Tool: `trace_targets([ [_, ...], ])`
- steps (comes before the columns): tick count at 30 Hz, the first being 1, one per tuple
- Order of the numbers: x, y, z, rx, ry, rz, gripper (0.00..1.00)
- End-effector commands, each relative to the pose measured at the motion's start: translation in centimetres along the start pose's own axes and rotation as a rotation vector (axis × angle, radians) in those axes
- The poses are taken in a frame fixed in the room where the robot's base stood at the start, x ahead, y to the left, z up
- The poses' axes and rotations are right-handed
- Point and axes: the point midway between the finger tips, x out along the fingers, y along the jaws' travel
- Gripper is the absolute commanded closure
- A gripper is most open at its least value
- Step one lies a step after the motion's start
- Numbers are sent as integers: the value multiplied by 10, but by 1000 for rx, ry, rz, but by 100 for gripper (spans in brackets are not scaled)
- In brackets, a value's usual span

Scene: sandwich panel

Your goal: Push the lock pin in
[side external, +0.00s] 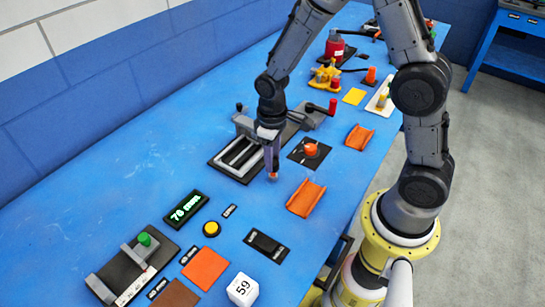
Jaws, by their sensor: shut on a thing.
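My gripper (271,173) points down over the blue table, at the right front edge of a grey-framed fixture on a black base (222,167). It is shut on a small orange-red thing that shows only as a speck at the fingertips; I cannot tell whether this is the lock pin. The thing is at or just above the table. My wrist hides part of the fixture. A red handle (332,106) stands at the fixture's far right end. No lock pin can be made out for certain.
An orange knob on a black plate (299,160) and an orange tray (304,199) lie close right of my gripper. A display (186,207), yellow button (211,229), green-knobbed slide (144,239) and white cube (242,290) are nearer. The table's left side is clear.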

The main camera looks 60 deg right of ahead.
Motion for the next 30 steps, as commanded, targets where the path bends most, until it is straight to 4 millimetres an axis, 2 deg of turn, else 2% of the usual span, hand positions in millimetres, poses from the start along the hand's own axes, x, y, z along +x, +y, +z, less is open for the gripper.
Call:
trace_targets([
  [3,3,0,0,-1,0,0,100],
  [9,23,0,0,-1,0,0,100],
  [17,25,0,0,-1,1,0,100],
  [18,26,0,-1,-1,1,0,55],
  [22,25,0,0,-1,1,0,32],
  [30,24,0,0,0,1,0,31],
])
